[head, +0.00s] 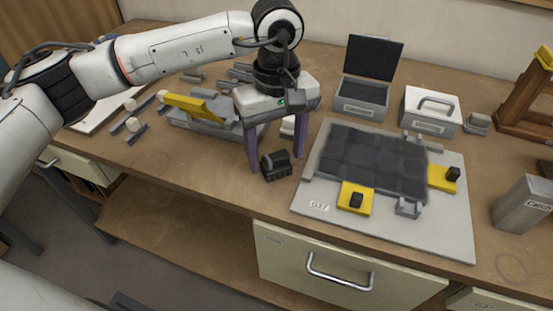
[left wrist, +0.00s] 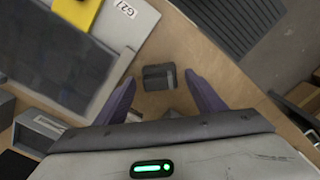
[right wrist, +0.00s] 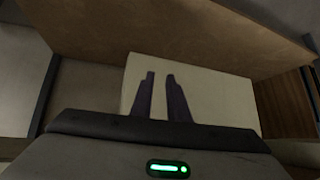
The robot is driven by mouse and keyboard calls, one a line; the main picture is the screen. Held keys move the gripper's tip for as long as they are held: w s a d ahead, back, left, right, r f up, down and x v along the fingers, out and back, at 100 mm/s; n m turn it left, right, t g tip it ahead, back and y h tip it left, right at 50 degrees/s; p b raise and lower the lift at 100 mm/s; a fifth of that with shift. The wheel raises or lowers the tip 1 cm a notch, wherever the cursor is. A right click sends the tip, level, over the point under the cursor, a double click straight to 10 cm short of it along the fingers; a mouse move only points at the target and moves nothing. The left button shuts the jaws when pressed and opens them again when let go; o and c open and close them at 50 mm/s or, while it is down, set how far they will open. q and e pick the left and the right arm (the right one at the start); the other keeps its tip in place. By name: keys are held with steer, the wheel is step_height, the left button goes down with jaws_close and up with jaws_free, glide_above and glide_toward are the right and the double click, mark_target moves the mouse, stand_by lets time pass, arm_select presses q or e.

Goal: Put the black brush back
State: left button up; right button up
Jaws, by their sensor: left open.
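The black brush (head: 277,165), a small dark block-like piece, rests on the brown table left of the grey board. My left gripper (head: 275,167) is open above it and points down, with a purple finger on either side. In the left wrist view the brush (left wrist: 159,77) lies between the two fingertips (left wrist: 160,76), with gaps on both sides. My right gripper (right wrist: 160,76) shows only in the right wrist view. Its fingers are partly apart and empty, in front of a cream panel.
A grey board (head: 455,225) carries a dark tiled panel (head: 375,160) and yellow blocks with black knobs (head: 356,199). A yellow-and-grey tool (head: 198,106) lies left.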

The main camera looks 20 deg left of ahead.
mark_target(277, 157)
arm_select(q)
step_height(277, 157, up, 9)
steer(key=shift+r+b, duration=0.2)
steer(key=shift+b, duration=0.25)
stand_by(1.1)
